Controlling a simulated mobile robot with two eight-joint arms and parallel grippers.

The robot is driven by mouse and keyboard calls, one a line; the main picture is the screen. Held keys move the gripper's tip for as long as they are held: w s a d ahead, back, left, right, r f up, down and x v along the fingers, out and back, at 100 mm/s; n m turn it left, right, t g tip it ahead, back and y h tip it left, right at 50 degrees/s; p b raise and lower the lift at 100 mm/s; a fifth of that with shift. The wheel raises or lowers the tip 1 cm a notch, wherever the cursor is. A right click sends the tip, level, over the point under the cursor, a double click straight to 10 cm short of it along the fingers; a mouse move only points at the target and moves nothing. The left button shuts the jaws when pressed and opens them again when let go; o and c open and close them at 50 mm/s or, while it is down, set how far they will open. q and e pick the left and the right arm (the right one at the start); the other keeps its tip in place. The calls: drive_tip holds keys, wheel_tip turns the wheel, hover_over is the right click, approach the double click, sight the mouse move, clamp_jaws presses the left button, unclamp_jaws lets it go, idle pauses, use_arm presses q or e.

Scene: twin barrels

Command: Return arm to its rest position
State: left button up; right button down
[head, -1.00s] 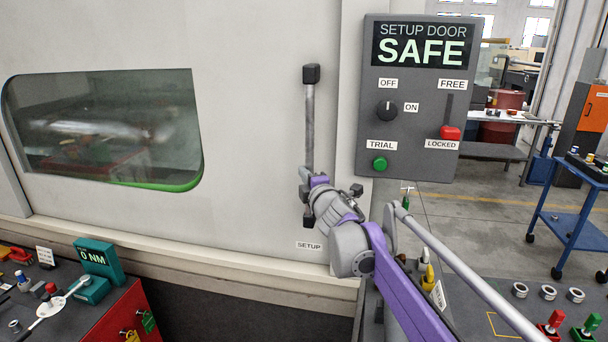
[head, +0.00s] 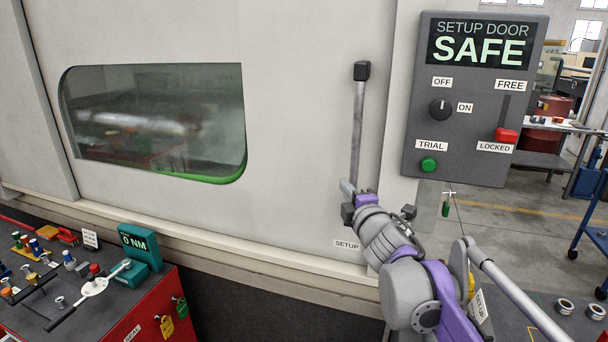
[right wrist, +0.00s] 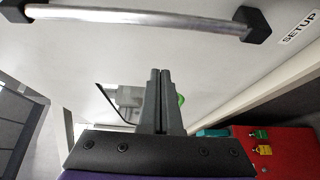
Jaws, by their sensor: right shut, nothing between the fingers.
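My right gripper (head: 346,187) is in front of the large pale door, by the lower end of its upright handle (head: 358,125). In the right wrist view its two fingers (right wrist: 159,90) are pressed together with nothing between them. The handle bar (right wrist: 130,16) crosses the top of that view, apart from the fingertips. My right arm, grey and purple, comes in from the lower right of the head view. It partly hides the handle's lower end. My left gripper is not in view.
A control panel (head: 415,100) right of the handle reads SETUP DOOR SAFE, its red slider (head: 506,135) at LOCKED. A red cabinet (head: 160,310) with a dark top carrying tools and a teal 0 NM box (head: 140,248) stands lower left. Open floor lies beyond, right.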

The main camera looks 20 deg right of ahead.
drive_tip(key=s+a+f+m+g, duration=0.4)
drive_tip(key=s+f+m, duration=0.1)
drive_tip(key=s+f, duration=0.5)
drive_tip(key=s+a+f+m+g+y, duration=0.1)
drive_tip(key=s+a+f+m+g, duration=0.3)
drive_tip(key=s+f, duration=0.6)
drive_tip(key=s+a+f+m+g+y, duration=0.1)
drive_tip(key=s+a+f+m+g, duration=0.3)
drive_tip(key=s+f+m, duration=0.3)
drive_tip(key=s+f, duration=0.4)
drive_tip(key=f, duration=0.3)
drive_tip(key=shift+a+f+m, duration=0.2)
drive_tip(key=shift+a+m, duration=0.1)
drive_tip(key=shift+m, duration=0.1)
